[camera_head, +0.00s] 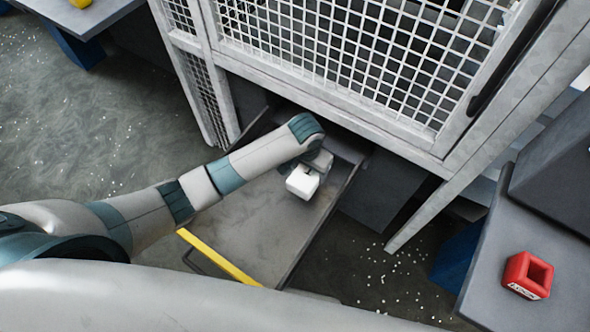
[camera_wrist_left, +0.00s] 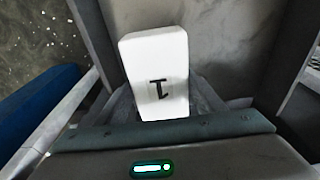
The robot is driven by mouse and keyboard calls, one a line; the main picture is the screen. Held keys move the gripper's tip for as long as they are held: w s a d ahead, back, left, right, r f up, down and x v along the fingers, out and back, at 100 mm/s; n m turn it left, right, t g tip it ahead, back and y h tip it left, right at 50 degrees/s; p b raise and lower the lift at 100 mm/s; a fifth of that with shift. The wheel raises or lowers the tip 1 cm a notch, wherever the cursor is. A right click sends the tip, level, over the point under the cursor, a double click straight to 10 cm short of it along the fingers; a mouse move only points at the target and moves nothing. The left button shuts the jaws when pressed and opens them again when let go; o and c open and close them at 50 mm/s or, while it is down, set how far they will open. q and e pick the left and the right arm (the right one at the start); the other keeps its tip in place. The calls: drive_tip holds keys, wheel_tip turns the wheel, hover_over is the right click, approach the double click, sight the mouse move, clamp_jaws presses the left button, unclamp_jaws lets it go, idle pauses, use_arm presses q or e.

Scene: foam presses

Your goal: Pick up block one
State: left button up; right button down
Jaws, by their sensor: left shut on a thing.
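Block one is a white block (camera_head: 302,182) at the end of my left arm, over the grey metal tray in the head view. In the left wrist view the white block (camera_wrist_left: 157,75) shows a black "1" on its face and sits between the fingers. My left gripper (camera_head: 311,172) is shut on it. The fingers are mostly hidden behind the block and the wrist. I cannot tell whether the block touches the tray. My right gripper is not in view.
The grey tray (camera_head: 248,226) has a yellow bar (camera_head: 220,258) along its front edge. A white mesh cage (camera_head: 340,50) stands close behind the arm. A red hollow block (camera_head: 527,275) lies on a side table at right. White bits litter the floor.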

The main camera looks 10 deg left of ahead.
sight(317, 174)
use_arm(q)
drive_tip(key=shift+s+d+r, duration=0.2)
drive_tip(key=shift+d+r, duration=0.2)
drive_tip(key=shift+d, duration=0.25)
drive_tip(key=shift+s+d+r, duration=0.15)
drive_tip(key=shift+d+r, duration=0.25)
drive_tip(key=shift+d, duration=0.25)
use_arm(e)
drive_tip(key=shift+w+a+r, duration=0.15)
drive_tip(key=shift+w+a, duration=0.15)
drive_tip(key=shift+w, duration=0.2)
use_arm(q)
drive_tip(key=shift+a, duration=0.1)
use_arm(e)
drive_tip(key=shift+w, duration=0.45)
